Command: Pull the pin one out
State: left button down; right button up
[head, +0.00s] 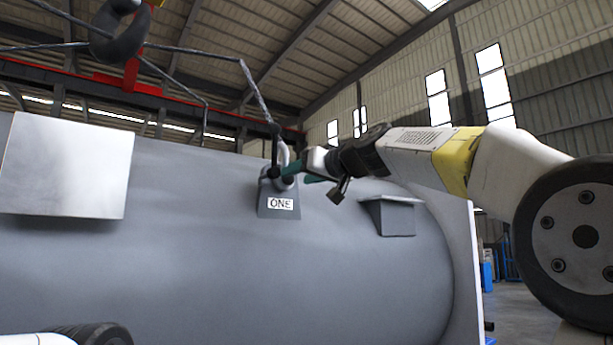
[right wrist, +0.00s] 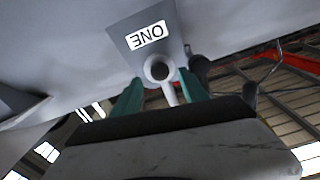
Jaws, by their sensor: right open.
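The grey bracket labelled ONE (head: 279,204) stands on top of the large grey shell (head: 220,260) in the head view. A pale shackle (head: 284,155) with a dark sling end sits at the bracket's top. In the right wrist view the label (right wrist: 150,36) is upside down, and the round end of pin one (right wrist: 159,69) shows below it. My right gripper (head: 296,173) reaches in from the right, its green fingers at the bracket. In the right wrist view its open fingers (right wrist: 160,95) lie on either side below the pin end. Contact cannot be told. My left gripper is out of view.
A grey wedge-shaped bracket (head: 390,215) stands on the shell right of ONE, below my right arm. A pale flat plate (head: 66,166) is at the left. Dark slings run up to a hook (head: 118,30) at the upper left.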

aim_at(292, 177)
jog(key=shift+x, duration=1.7)
grip_shut()
jog(key=v, duration=1.1)
dwell(0.4)
